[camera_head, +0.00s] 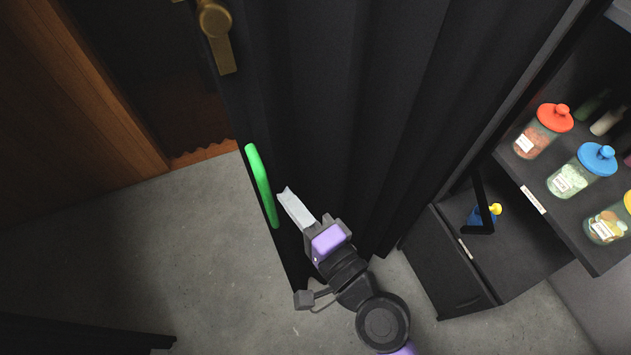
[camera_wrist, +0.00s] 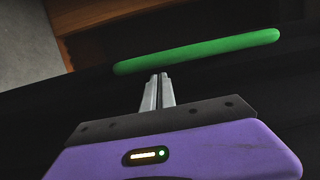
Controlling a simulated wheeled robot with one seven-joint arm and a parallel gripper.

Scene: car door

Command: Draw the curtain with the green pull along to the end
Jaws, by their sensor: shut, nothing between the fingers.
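A black pleated curtain (camera_head: 340,90) hangs across the middle of the head view. Its green pull (camera_head: 262,186) is a long rounded bar along the curtain's left edge. In the wrist view the green pull (camera_wrist: 200,50) runs across the picture, just beyond the fingertips. My gripper (camera_head: 286,195) is shut and empty, its fingertips just right of the pull. The two fingers also show pressed together in the wrist view (camera_wrist: 158,77). A small gap seems to lie between fingertips and pull; I cannot tell whether they touch.
A brass handle (camera_head: 217,35) is at the upper left, near a wooden panel (camera_head: 70,100). On the right, a dark shelf (camera_head: 560,225) holds jars with red (camera_head: 556,117) and blue (camera_head: 597,158) lids, above a low cabinet (camera_head: 445,265). Grey floor (camera_head: 180,260) lies open at left.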

